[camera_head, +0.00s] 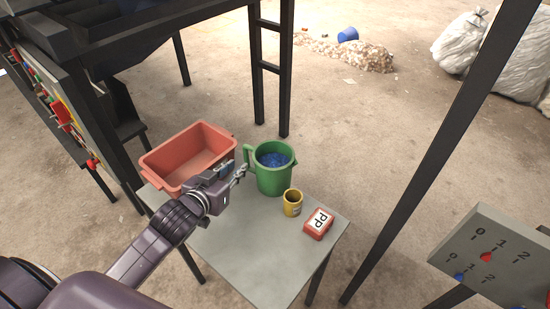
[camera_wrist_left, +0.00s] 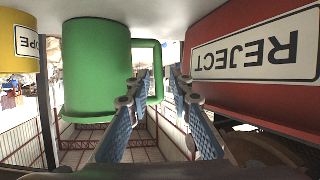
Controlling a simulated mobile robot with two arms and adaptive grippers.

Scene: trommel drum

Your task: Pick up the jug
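The green jug (camera_head: 273,180) stands upright on the grey table (camera_head: 262,250), with blue pieces inside and its handle toward my left gripper. It also shows in the left wrist view (camera_wrist_left: 90,70), which appears upside down. My left gripper (camera_head: 241,172) is at the handle side of the jug, its fingers pointing at the handle. In the wrist view the fingers (camera_wrist_left: 161,82) are apart, and the handle's outer bar shows in the gap between their tips. I cannot tell whether it is between them or just beyond. My right gripper is not in view.
A red bin (camera_head: 180,172), labelled REJECT in the wrist view, stands close beside my gripper. A yellow cup (camera_head: 292,204) and a red box (camera_head: 319,223) are right of the jug. The table's front is clear. Dark frame posts (camera_head: 270,90) rise behind; a control panel (camera_head: 495,258) is at right.

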